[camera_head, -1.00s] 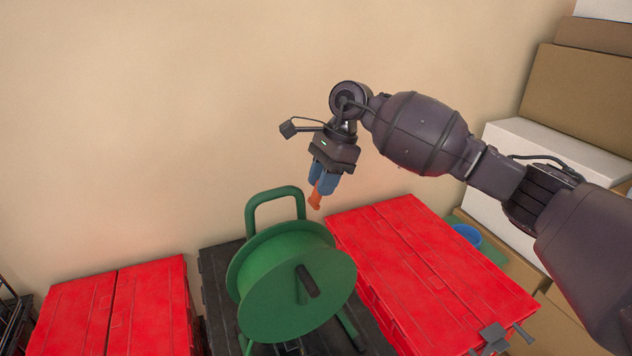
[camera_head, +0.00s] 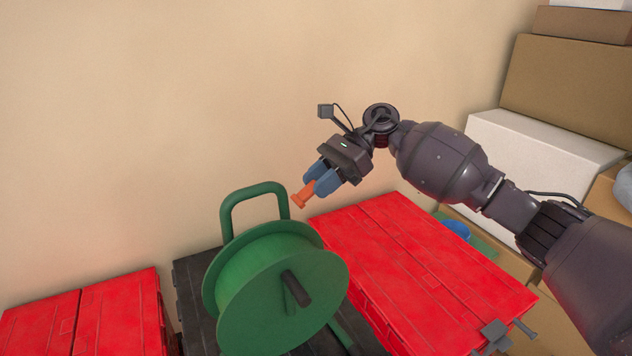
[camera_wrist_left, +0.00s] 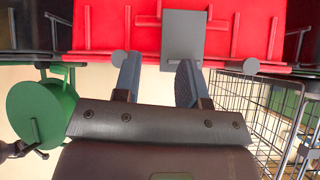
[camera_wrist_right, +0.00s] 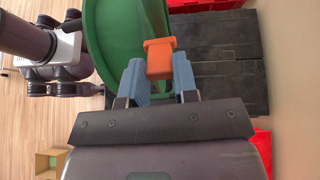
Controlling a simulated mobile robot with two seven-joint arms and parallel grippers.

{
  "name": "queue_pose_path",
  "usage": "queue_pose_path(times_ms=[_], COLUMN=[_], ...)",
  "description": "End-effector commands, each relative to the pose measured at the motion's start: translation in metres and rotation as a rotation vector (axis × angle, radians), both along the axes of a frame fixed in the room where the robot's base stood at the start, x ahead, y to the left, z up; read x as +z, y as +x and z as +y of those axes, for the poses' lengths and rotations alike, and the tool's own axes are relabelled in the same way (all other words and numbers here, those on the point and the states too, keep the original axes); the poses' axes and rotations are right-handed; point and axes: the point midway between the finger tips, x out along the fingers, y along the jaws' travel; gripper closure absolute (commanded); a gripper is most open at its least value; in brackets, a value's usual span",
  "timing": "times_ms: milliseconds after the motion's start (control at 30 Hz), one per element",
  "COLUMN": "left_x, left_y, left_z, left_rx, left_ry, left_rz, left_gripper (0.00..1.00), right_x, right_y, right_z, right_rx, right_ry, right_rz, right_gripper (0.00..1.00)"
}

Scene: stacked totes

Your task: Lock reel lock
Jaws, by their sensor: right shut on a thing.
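The green cable reel (camera_head: 270,290) stands on a black tote (camera_head: 190,300), with a green frame handle (camera_head: 240,190) and a dark crank knob (camera_head: 296,288). My right gripper (camera_head: 318,180) is shut on an orange piece (camera_head: 303,196), seemingly the reel lock. It holds the piece in the air above and right of the reel's top, apart from it in the head view. The right wrist view shows the orange piece (camera_wrist_right: 160,58) between the fingertips, with the green reel (camera_wrist_right: 118,35) beyond. My left gripper (camera_wrist_left: 158,85) is open and empty, facing a red tote; the head view does not show it.
Red totes stand left (camera_head: 95,315) and right (camera_head: 400,260) of the reel. A white box (camera_head: 540,160) and cardboard boxes (camera_head: 565,65) are stacked at right. A wire basket (camera_wrist_left: 265,105) is beside my left gripper. The wall is behind.

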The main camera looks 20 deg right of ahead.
Motion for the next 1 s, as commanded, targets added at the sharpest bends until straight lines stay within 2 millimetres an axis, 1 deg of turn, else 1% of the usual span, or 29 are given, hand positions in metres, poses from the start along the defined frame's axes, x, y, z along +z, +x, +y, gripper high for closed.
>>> queue_pose_path(times_ms=[33,500,533,667,700,1000], left_x=[-0.0014,-0.0021,-0.0022,-0.0023,-0.0023,-0.0027], left_y=[-0.0009,-0.0027,-0.0028,-0.003,-0.003,-0.0033], left_z=[-0.0001,-0.0003,-0.0004,-0.0005,-0.0005,-0.0006], left_rx=[0.0,0.0,0.0,0.0,0.0,0.0], left_ry=[0.001,0.003,0.003,0.001,0.001,0.001], left_rz=[0.003,0.004,0.004,0.005,0.005,0.006], left_gripper=[0.62,0.62,0.62,0.62,0.62,0.62], right_x=[-0.0025,-0.0014,-0.0015,-0.0014,-0.0014,0.0001], right_y=[0.0001,-0.0002,-0.0002,-0.0001,-0.0001,0.0002], right_z=[-0.0002,-0.0002,-0.0001,-0.0001,-0.0001,-0.0023], right_rx=[0.0,0.0,0.0,0.0,0.0,0.0], right_ry=[0.006,0.018,0.018,0.018,0.018,0.017], right_rz=[0.003,0.003,0.003,0.003,0.003,0.002], right_gripper=[0.96,0.96,0.68,0.48,0.47,0.47])
